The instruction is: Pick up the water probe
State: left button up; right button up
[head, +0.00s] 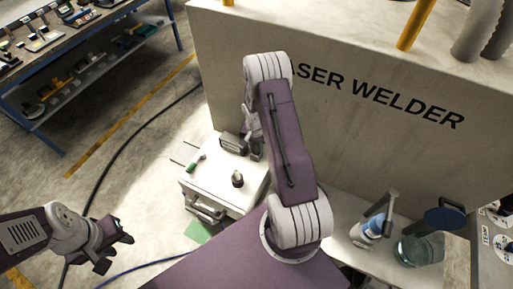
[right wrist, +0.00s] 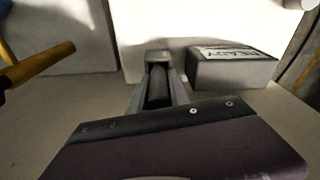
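No object is clearly recognisable as the water probe. My right gripper (head: 256,152) points down at the back of the white cart, beside a small grey box. In the right wrist view, a dark cylindrical piece (right wrist: 158,86) lies between the grey sides of my right gripper, below a grey block (right wrist: 159,57). I cannot tell whether it is gripped. My left gripper (head: 117,250) is open and empty over the floor at the lower left, well away from the cart.
The white cart (head: 215,190) also carries a green-handled item (head: 196,162) and a dark bottle-like item (head: 237,180). The grey box shows a READY label (right wrist: 232,68). The laser welder (head: 350,130) walls the back. A glass jar (head: 420,249) stands at right. The left floor is mostly open.

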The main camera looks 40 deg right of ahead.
jog(key=shift+s+r, duration=0.1)
grip_shut()
jog(key=shift+a+r+b, duration=0.2)
jog(key=shift+r+b, duration=0.05)
jog(key=shift+b, duration=0.25)
jog(key=r, duration=1.1)
jog(key=shift+s+a+b, duration=0.2)
jog(key=shift+a+b, duration=0.1)
jog(key=shift+b, duration=0.05)
jog(key=s+a+b, duration=0.2)
jog(key=s+a, duration=0.2)
jog(key=a, duration=0.4)
jog(key=s+a+b, duration=0.2)
jog(key=s+a, duration=0.2)
jog(key=a, duration=0.4)
jog(key=shift+s+a, duration=0.4)
